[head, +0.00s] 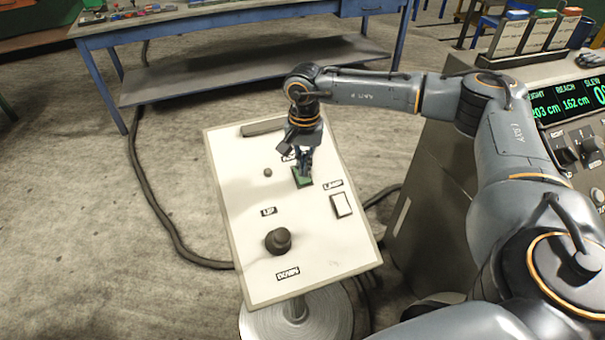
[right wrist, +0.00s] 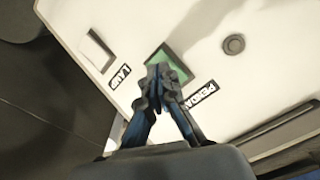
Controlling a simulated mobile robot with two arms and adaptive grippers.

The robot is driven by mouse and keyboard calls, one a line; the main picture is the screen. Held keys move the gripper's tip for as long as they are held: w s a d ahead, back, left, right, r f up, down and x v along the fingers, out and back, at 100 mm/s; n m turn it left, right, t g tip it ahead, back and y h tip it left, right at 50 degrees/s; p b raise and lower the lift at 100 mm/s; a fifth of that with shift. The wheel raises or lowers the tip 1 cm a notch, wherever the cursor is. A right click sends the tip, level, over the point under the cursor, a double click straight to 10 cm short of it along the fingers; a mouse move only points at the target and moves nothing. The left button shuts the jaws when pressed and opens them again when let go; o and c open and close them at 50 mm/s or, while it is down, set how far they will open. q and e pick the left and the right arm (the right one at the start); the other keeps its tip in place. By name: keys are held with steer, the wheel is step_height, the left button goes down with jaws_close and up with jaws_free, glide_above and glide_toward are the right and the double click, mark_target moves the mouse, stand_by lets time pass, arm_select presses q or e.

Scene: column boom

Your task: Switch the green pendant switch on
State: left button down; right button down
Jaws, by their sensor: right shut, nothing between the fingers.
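The green pendant switch (head: 302,180) sits on a white tilted control panel (head: 238,187), near its upper middle. In the right wrist view the green switch (right wrist: 178,62) shows partly behind my fingertips. My right gripper (head: 304,172) is shut with nothing in it, its tips at the green switch. I cannot tell whether they touch it. In the right wrist view my right gripper (right wrist: 160,78) covers the lower left part of the switch. Whether the switch is on or off I cannot tell. My left gripper is not in view.
On the same panel are a white lamp switch (head: 342,205), a dark knob (head: 278,240) between UP and DOWN labels, and a small round button (head: 268,172). A grey console (head: 420,190) with green readouts stands at right. A blue-framed bench (head: 240,17) stands behind.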

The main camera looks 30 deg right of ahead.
mark_target(304, 179)
steer(key=shift+s+f+b, duration=0.1)
steer(key=shift+f+b, duration=0.45)
steer(key=shift+f, duration=0.25)
stand_by(0.4)
steer(key=shift+r+p, duration=0.6)
steer(key=shift+r, duration=0.25)
steer(key=shift+r+p, duration=1.55)
steer(key=shift+r, duration=1.15)
